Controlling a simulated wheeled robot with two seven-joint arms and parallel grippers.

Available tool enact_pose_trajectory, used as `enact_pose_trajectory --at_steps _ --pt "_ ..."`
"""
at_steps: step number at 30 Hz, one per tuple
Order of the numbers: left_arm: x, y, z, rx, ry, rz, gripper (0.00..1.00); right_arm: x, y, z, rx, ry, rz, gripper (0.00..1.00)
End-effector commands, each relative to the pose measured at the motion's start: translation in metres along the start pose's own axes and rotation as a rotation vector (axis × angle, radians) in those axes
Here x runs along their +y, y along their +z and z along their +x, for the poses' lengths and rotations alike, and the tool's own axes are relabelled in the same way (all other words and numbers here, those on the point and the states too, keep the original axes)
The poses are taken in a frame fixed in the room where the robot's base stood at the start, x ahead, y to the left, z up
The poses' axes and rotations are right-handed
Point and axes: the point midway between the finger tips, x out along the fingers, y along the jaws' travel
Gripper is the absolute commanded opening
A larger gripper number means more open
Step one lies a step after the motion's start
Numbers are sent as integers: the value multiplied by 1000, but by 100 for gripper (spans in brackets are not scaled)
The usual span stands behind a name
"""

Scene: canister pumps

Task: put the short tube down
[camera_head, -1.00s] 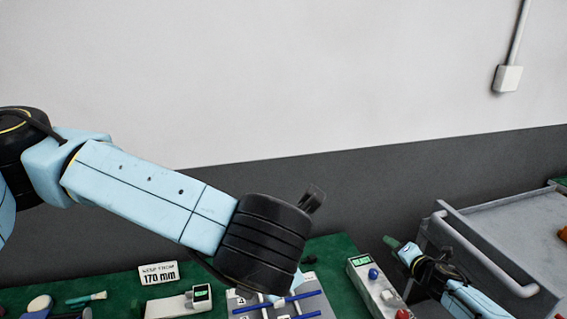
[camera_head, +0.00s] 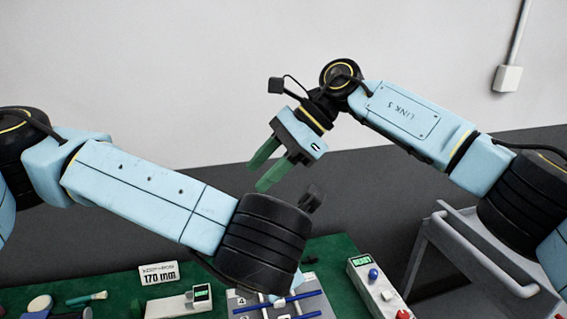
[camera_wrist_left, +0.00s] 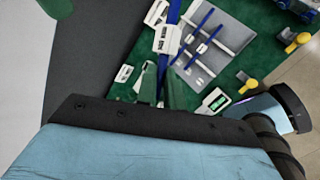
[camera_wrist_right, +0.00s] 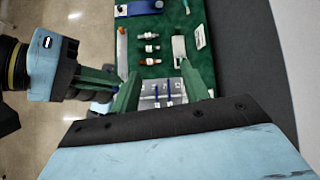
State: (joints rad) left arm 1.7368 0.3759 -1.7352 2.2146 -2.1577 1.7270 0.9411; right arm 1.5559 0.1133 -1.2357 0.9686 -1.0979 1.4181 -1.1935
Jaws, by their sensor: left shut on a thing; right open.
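My left gripper (camera_wrist_left: 160,74) is shut on a blue tube (camera_wrist_left: 174,12), which runs up from between its green fingers in the left wrist view; its full length is not clear. In the head view my left forearm hides that gripper. A grey tray (camera_wrist_left: 228,30) with blue tubes (camera_wrist_left: 206,19) lies beyond the fingers; the tray also shows in the head view (camera_head: 240,293). My right gripper (camera_head: 262,176) is open and empty, raised above the left wrist, its fingers pointing down left. In the right wrist view (camera_wrist_right: 160,72) its fingers stand apart.
A sign reading 170 mm (camera_head: 159,273) and a white device with a display (camera_head: 182,303) stand on the green mat (camera_head: 122,288). A white box with a blue knob (camera_head: 372,290) stands right of the tray. A grey cart (camera_head: 450,228) is at the right.

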Motion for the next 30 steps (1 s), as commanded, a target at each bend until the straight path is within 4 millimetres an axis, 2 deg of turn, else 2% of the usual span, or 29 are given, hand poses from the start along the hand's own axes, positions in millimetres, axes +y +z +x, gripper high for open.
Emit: enact_pose_trajectory --at_steps 1,6,9,14,20,30 --pt "0 0 0 0 0 0 0 12 11 -4 111 58 -87 46" --pt "0 0 0 0 0 0 0 43 20 -21 413 215 -261 46" --pt "0 0 0 0 0 0 0 53 22 -31 524 269 -308 46" --pt "0 0 0 0 0 0 0 60 21 -36 599 307 -335 46" --pt "0 0 0 0 0 0 0 65 6 -17 600 312 -335 46" --pt "0 0 0 0 0 0 0 76 -32 33 597 310 -334 46"
